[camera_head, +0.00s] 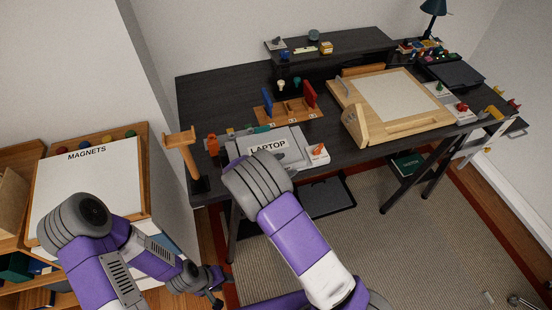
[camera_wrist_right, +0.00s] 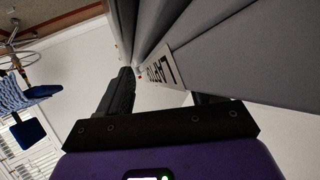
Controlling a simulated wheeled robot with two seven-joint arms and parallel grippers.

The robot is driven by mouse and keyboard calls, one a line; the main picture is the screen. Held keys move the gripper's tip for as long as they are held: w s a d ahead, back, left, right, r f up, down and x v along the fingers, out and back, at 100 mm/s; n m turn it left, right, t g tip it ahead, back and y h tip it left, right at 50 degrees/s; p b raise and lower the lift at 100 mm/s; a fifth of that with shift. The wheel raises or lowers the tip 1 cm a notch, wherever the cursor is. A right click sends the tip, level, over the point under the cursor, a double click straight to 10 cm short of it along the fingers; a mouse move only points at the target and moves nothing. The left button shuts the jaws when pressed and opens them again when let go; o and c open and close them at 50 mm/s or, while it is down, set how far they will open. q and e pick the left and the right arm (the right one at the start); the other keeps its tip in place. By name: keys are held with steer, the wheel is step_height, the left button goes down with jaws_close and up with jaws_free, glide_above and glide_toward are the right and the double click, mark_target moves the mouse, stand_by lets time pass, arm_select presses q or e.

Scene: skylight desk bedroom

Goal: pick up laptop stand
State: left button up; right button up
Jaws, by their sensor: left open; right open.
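The laptop stand (camera_head: 289,137) is a grey, flat-looking piece with a white "LAPTOP" label, at the front left of the dark desk in the head view. My right arm covers its lower front part. In the right wrist view its grey panels (camera_wrist_right: 245,50) fill the upper right, with part of the label visible. My right gripper (camera_wrist_right: 165,98) is open, its dark fingers close to the stand; the right finger overlaps the grey panels, and contact cannot be told. The head view hides this gripper behind my arm. My left gripper (camera_head: 216,291) is open, low, away from the desk.
The dark desk (camera_head: 225,88) carries a wooden drawing board (camera_head: 400,98), a wooden organiser (camera_head: 290,110) and a white card with an orange item (camera_head: 318,154). A wooden post (camera_head: 184,150) stands at its left edge. A "MAGNETS" board (camera_head: 85,180) is at left. Carpet lies open at right.

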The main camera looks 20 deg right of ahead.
steer(key=shift+s+d, duration=0.1)
steer(key=c, duration=0.5)
jaws_close()
